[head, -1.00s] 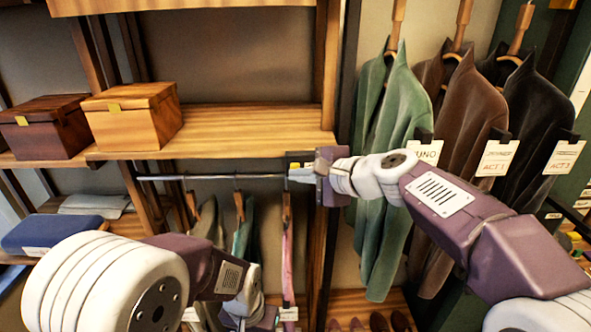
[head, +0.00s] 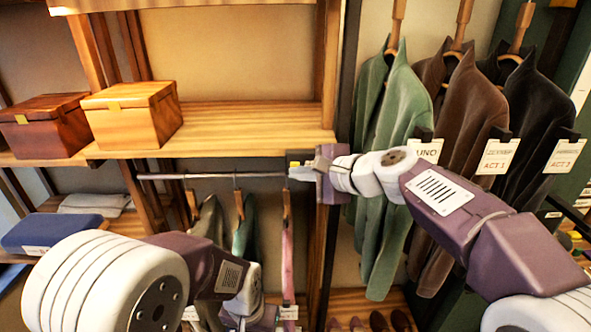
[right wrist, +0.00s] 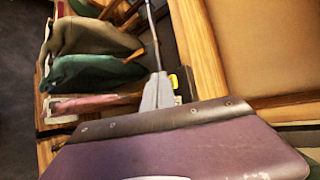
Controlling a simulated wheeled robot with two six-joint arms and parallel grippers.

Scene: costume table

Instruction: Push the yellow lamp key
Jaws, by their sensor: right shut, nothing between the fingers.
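The yellow lamp key (head: 295,163) is a small yellow patch on a dark plate by the right end of the shelf, just under its board. It also shows in the right wrist view (right wrist: 174,81), beside my fingertips and partly hidden by them. My right gripper (head: 293,173) is shut and empty, its tips at the plate; it also shows in the right wrist view (right wrist: 158,80). I cannot tell whether the tips touch the key. My left arm's end is low in the head view, and its fingers do not show.
A metal rail (head: 215,176) with hanging clothes runs below the shelf board (head: 240,125). A light wooden box (head: 130,115) and a dark red box (head: 45,125) stand at left. A green jacket (head: 400,110) and other jackets hang behind my right arm.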

